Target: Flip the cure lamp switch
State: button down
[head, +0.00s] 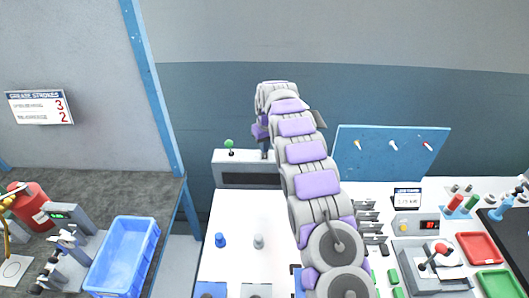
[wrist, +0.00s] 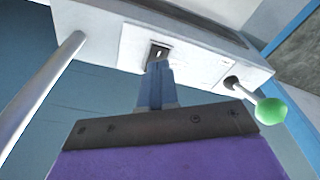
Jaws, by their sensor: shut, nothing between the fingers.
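A white box with a dark front window (head: 250,174) stands at the back of the white bench; I take it to be the cure lamp. My gripper (head: 264,153) is at its top edge, partly hidden by my arm. In the wrist view, my gripper (wrist: 159,68) is shut and empty, its tips right at a small dark switch plate (wrist: 158,50) on the box. The tips cover part of the plate; I cannot tell whether they touch the switch or which way it is set. A green ball-ended lever (head: 229,144) stands left of my gripper; it also shows in the wrist view (wrist: 271,110).
A pale rod (wrist: 45,90) rises beside the gripper in the wrist view. A blue tool board (head: 385,150) stands right of my arm. Blue and grey pegs (head: 220,240) stand on the bench. A blue bin (head: 122,255) sits on the left bench. Bench space before the box is mostly clear.

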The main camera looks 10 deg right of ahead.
aim_at(265, 156)
notch_tip(265, 156, up, 5)
jog(key=p, duration=0.3)
jog(key=shift+f, duration=0.1)
dwell(0.6)
